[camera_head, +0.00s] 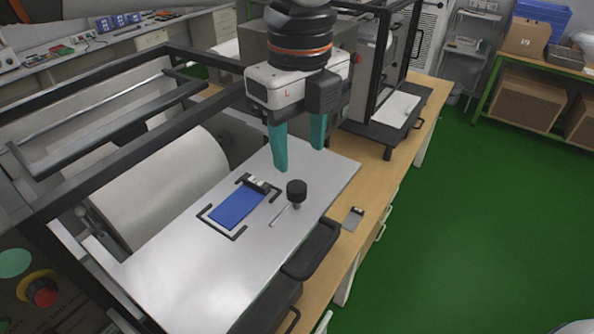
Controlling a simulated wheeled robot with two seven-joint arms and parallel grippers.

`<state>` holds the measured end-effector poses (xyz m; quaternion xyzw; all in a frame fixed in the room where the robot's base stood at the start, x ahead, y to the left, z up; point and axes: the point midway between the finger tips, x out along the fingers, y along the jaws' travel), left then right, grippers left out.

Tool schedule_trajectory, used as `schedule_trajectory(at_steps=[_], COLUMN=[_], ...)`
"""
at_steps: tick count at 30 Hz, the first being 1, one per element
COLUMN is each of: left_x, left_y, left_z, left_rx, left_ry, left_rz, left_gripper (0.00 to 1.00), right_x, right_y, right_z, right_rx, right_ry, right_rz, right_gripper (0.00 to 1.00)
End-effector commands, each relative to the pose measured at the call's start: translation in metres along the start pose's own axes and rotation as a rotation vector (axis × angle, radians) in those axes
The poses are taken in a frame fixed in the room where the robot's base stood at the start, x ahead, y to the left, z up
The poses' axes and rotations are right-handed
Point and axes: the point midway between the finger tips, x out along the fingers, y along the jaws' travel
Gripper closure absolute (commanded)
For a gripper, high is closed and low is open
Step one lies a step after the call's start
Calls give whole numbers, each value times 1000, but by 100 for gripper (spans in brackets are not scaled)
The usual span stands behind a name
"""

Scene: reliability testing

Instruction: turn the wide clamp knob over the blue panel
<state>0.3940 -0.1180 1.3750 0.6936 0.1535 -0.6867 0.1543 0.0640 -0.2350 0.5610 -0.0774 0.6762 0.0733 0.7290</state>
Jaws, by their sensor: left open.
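The blue panel (237,207) lies flat on the grey metal plate, inside black corner brackets. A small clamp block (258,184) sits at its far end. A wide black round knob (297,187) stands just right of the panel, with a thin metal rod (281,213) beside its base. My left gripper (299,158) has teal fingers pointing down, spread apart with nothing between them. It hangs above and beyond the knob, apart from it. My right gripper is not in view.
The metal plate (190,285) is otherwise largely clear. A large white roller (165,185) in a black frame stands at left. A small dark-and-light piece (353,217) lies on the wooden bench edge. A red emergency button (42,292) is at lower left.

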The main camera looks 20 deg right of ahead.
Motion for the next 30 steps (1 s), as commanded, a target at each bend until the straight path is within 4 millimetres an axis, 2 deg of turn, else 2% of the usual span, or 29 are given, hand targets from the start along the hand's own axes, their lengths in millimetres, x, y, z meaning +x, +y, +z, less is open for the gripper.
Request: schedule_trajectory(at_steps=[2, 5, 12, 17, 24, 30], left_x=[15, 34, 67, 75, 76, 76], left_y=[-1, -1, 0, 0, 0, 0], left_z=[0, 0, 0, 0, 0, 0], left_rx=[2, 0, -1, 0, -1, -1], left_ry=[-3, -2, -2, -2, -1, -1], left_rz=[-5, -4, -1, 1, 1, 1], left_gripper=[50, 50, 50, 50, 50, 83], right_x=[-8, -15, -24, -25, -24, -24], right_y=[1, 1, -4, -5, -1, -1], right_z=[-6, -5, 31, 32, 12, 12], right_rx=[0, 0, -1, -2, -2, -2], right_ry=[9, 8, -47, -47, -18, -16], right_rz=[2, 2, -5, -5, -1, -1], right_gripper=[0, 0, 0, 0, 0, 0])
